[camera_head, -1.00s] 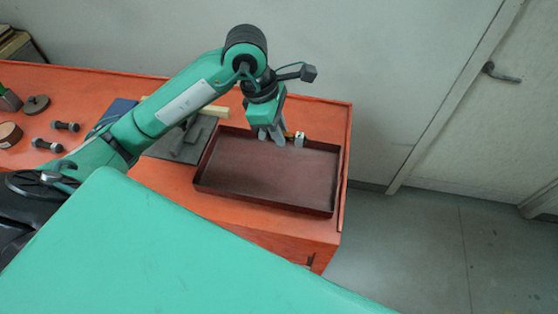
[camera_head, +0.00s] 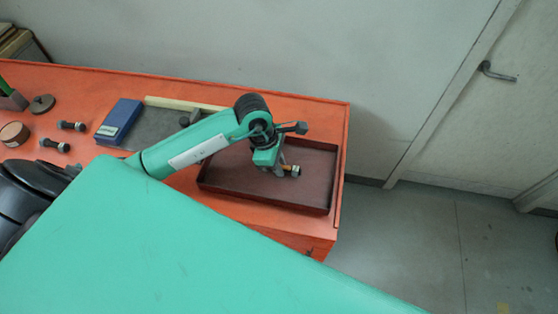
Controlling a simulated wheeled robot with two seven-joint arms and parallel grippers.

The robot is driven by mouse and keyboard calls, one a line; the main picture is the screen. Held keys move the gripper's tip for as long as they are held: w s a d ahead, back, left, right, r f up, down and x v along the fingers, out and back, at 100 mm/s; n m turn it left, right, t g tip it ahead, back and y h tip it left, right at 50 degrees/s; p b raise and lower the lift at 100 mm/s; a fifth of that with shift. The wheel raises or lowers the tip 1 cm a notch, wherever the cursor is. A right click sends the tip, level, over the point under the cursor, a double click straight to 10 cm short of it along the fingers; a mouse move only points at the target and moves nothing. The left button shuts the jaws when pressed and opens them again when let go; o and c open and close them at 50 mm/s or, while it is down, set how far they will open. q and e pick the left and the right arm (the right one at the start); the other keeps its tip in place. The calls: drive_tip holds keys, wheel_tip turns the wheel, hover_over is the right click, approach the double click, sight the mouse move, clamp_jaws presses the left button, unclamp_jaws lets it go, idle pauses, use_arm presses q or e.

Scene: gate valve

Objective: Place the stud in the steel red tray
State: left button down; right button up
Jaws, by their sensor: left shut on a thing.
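The steel red tray (camera_head: 312,193) is a shallow dark red rectangle at the right end of the orange bench. My left gripper (camera_head: 285,171) is over the tray's middle and is shut on a stud (camera_head: 292,170), a small piece with a brass-coloured part and a dark end. The stud's near part is hidden by the gripper, and I cannot tell whether it touches the tray floor. Two other dark studs lie on the bench at the left, one farther back (camera_head: 71,126) and one nearer (camera_head: 54,145). My right gripper is not in view.
A blue box (camera_head: 119,122) lies by a grey plate (camera_head: 158,127) left of the tray. A round dark disc (camera_head: 42,104) and a brown round container (camera_head: 13,134) are at the far left. The orange bench (camera_head: 80,91) ends just right of the tray, with open floor beyond.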

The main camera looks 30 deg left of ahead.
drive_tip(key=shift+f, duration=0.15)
use_arm(q)
drive_tip(key=shift+f+b, duration=0.2)
drive_tip(key=shift+b, duration=0.1)
drive_tip(key=c, duration=1.5)
unclamp_jaws()
drive_tip(key=shift+o, duration=0.8)
drive_tip(key=shift+r, duration=0.1)
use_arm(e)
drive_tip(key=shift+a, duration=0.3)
